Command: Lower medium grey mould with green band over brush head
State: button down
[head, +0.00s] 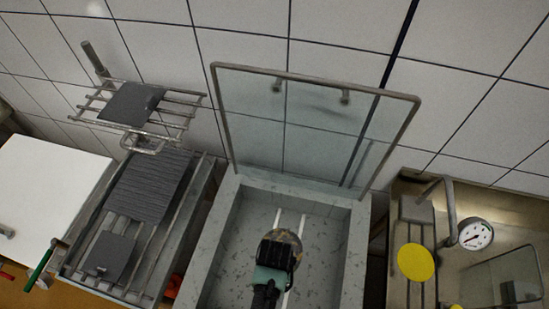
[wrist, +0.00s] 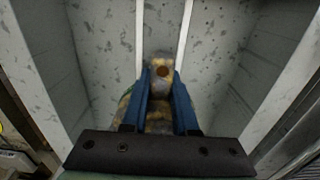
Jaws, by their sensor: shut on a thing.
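My gripper (head: 274,258) is inside the speckled stone basin, seen from above. In the wrist view its two blue fingers (wrist: 160,100) are shut on a mottled grey-brown thing, seemingly the mould (wrist: 160,115). A brown round spot shows on its far part. In the head view a rounded mottled edge of it (head: 286,238) shows just beyond the gripper. A faint green trace at its left side in the wrist view may be the band. No brush head can be made out; the gripper and held thing hide what is beneath.
The basin (head: 356,240) has two white rails along its floor and a raised glass lid (head: 310,125) behind. Left are a wire rack (head: 180,108) and a tray with dark mats (head: 150,185). Right are a yellow disc (head: 415,262) and a gauge (head: 475,235). Basin floor beside the gripper is clear.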

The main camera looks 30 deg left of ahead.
jog(key=shift+f+b, duration=3.45)
jog(key=shift+f, duration=1.2)
jog(key=c, duration=0.6)
grip_release()
notch_tip(320, 180, up, 13)
jog(key=shift+f, duration=0.1)
